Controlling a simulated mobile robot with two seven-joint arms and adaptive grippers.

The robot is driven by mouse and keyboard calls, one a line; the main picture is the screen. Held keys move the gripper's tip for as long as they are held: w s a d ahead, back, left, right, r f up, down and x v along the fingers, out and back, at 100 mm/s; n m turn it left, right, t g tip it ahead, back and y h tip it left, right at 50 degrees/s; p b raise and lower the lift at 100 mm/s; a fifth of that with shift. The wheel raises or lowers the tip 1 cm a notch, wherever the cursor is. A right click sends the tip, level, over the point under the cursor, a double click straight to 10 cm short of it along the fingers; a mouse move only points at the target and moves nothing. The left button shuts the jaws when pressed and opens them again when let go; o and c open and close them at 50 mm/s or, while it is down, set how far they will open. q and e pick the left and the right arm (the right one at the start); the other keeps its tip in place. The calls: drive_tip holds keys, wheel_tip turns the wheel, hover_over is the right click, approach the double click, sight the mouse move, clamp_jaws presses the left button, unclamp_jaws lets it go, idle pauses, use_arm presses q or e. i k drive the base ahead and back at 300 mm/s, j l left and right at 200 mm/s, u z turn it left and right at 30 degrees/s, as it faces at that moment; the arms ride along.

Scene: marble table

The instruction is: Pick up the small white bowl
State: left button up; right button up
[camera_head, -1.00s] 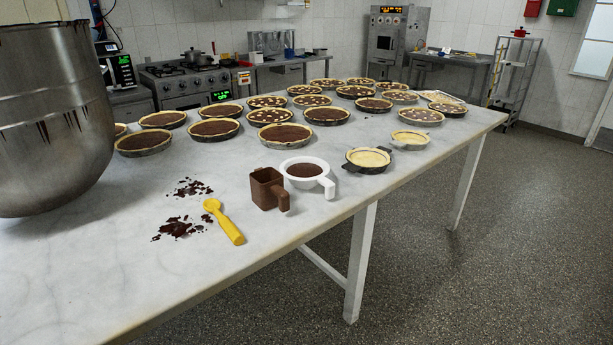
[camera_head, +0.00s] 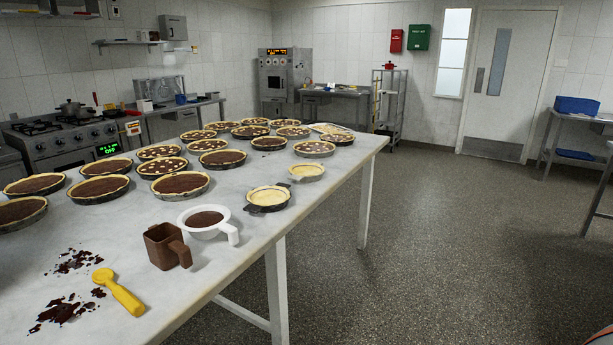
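A small white bowl (camera_head: 228,234) with a side handle stands upright on the marble table, near its right edge. It holds a dark brown filling, and its handle points toward the lower right. Neither of my grippers shows in the head view. Nothing is touching the bowl except perhaps the brown square cup beside it; I cannot tell whether they touch.
The brown square cup (camera_head: 159,250) stands in front of the bowl. A yellow scoop (camera_head: 119,292) lies near dark crumbs (camera_head: 66,309). Several pies fill the back of the marble table (camera_head: 215,279); two pale crusts, one being the nearer crust (camera_head: 268,197), sit behind the bowl. Open floor (camera_head: 440,240) lies right.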

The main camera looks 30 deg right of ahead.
sight(205, 221)
drive_tip(key=i+l+u, duration=0.15)
drive_tip(key=l, duration=0.2)
drive_tip(key=i+l+u, duration=0.2)
drive_tip(key=l, duration=0.2)
drive_tip(key=i+l+u, duration=0.15)
drive_tip(key=l, duration=0.25)
drive_tip(key=i+l+u, duration=0.2)
drive_tip(key=l, duration=0.2)
drive_tip(key=l+u, duration=0.15)
drive_tip(key=l, duration=0.3)
